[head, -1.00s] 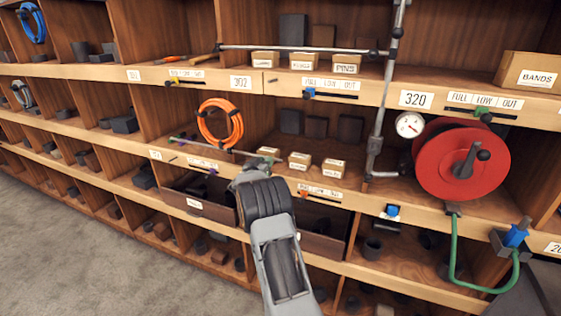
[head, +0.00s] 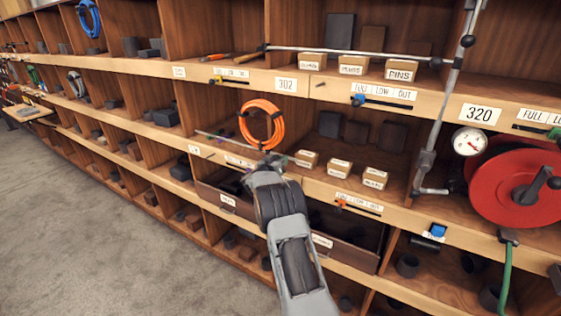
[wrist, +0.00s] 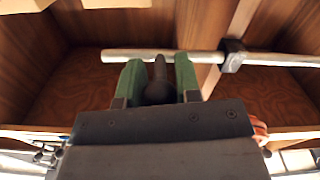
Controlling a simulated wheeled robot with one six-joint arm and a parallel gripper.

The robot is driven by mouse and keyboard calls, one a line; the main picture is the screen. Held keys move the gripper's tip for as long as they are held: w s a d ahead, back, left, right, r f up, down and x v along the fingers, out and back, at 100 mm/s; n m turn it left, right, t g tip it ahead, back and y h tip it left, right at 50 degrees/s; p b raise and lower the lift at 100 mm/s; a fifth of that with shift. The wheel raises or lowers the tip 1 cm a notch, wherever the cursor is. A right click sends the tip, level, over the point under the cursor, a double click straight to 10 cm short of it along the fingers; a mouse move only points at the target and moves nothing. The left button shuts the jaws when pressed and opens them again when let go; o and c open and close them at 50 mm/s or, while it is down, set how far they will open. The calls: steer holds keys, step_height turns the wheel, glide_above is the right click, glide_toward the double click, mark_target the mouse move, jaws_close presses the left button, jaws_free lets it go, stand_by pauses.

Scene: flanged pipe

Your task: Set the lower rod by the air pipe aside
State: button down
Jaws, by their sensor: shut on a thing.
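The lower rod (head: 222,139) is a thin grey bar. In the head view it sits in front of the middle-row bay with the orange hose, and its right part is hidden behind my gripper (head: 273,161). In the wrist view the rod (wrist: 150,55) lies crosswise just beyond the green fingertips, with a dark clamp block (wrist: 233,56) toward its right. My gripper (wrist: 159,82) is shut on a dark knob-like grip (wrist: 159,80) of the rod. The grey upright air pipe (head: 447,100) stands at the right, apart from the rod. An upper rod (head: 345,51) lies across the top bay.
An orange hose coil (head: 262,125) is in the bay behind my gripper. Small labelled boxes (head: 340,168) stand to its right. A pressure gauge (head: 469,142) and red reel (head: 515,187) are at the right. Bare carpet (head: 150,245) lies in front of the shelves.

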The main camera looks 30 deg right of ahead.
steer(key=c, duration=0.8)
jaws_free()
steer(key=shift+a, duration=0.1)
steer(key=b+v, duration=0.3)
steer(key=v, duration=1)
steer(key=shift+s+a, duration=0.25)
